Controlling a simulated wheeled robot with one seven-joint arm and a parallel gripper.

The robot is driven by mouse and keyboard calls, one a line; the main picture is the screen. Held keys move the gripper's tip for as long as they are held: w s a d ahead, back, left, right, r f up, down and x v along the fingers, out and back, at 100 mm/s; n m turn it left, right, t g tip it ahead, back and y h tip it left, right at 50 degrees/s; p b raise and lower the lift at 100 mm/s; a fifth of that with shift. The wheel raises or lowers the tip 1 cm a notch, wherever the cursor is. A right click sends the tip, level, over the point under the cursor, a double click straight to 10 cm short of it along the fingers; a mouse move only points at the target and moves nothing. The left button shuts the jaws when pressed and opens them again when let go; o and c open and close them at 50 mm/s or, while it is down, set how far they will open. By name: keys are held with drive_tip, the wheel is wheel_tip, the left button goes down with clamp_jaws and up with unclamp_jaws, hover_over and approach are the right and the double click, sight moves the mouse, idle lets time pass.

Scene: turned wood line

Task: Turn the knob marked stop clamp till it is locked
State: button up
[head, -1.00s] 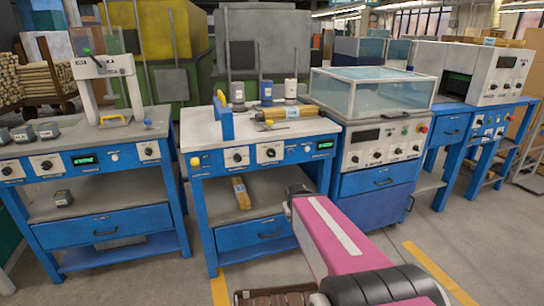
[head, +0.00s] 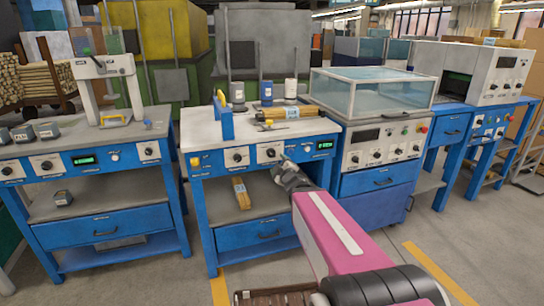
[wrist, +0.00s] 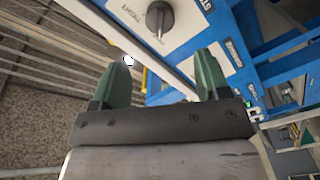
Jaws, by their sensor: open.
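A dark round knob (wrist: 160,18) with a pale pointer line sits on a white plate at the top of the wrist view. Part of a label starting "ST" shows at the plate's edge; the other lettering is hard to read. In the head view this appears to be the knob (head: 270,152) on the right of the middle bench's blue front panel. My gripper (wrist: 162,75) is open, its two green fingers apart with nothing between them. The knob lies ahead of the fingertips, not touched. In the head view my gripper (head: 287,167) is just below and right of the knob.
Another knob (head: 237,156) is to the left on the same panel, and a green display (head: 324,145) to the right. A blue drawer (head: 250,226) and a shelf (head: 262,195) are below. A cabinet with a clear cover (head: 372,92) stands close on the right.

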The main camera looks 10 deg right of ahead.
sight(272, 155)
drive_tip(key=w, duration=0.3)
drive_tip(key=w+a, duration=0.1)
drive_tip(key=w, duration=0.2)
drive_tip(key=w+a, duration=0.1)
drive_tip(key=w, duration=0.3)
drive_tip(key=shift+c, duration=0.3)
drive_tip(key=c, duration=0.9)
